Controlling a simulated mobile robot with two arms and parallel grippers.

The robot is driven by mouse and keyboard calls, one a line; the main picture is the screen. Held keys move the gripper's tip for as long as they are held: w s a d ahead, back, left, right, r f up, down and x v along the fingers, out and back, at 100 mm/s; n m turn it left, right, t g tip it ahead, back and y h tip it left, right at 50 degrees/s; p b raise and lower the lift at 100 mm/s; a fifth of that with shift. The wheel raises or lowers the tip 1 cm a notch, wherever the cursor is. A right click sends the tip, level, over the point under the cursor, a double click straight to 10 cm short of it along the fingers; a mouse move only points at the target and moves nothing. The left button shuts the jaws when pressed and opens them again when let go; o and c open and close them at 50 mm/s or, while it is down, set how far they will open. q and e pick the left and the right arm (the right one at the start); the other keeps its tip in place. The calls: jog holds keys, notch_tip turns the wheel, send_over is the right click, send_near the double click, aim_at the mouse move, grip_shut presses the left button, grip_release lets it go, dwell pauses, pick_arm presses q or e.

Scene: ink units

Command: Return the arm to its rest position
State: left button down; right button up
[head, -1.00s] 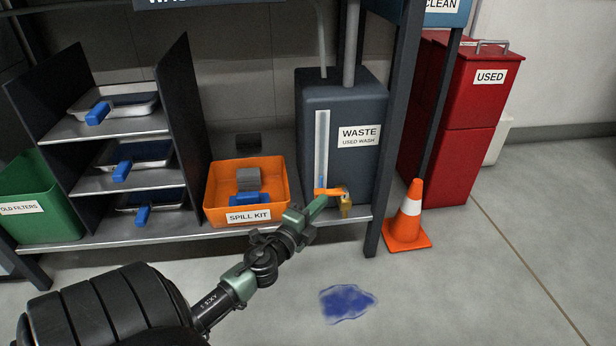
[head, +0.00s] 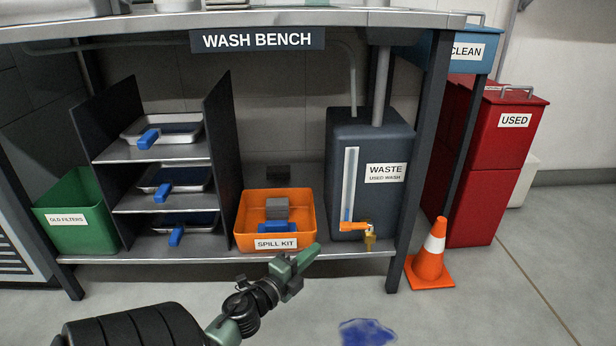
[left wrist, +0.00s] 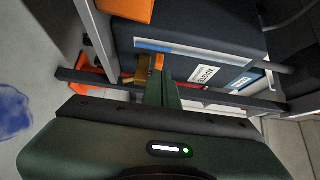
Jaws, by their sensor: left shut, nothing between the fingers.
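My left gripper (head: 306,258) is shut and empty, in front of the lower shelf near the orange spill kit bin (head: 306,210). It points toward the dark waste tank (head: 376,215), whose orange tap handle (head: 354,226) sits low on its front, with a brass-coloured piece (head: 370,238) beside it. The gripper is apart from the tap. In the left wrist view the shut fingers (left wrist: 158,80) point toward the tank (left wrist: 185,35). My right gripper is in neither view.
The bench's lower shelf (head: 200,250) holds a green bin (head: 78,215) and a rack with blue-handled trays. An orange cone (head: 430,258) stands by the bench leg, near red bins (head: 485,170). A blue spill (head: 366,332) lies on the open floor.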

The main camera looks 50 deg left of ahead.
pick_arm(q)
jog(key=shift+s+a, duration=0.2)
jog(key=shift+s, duration=0.25)
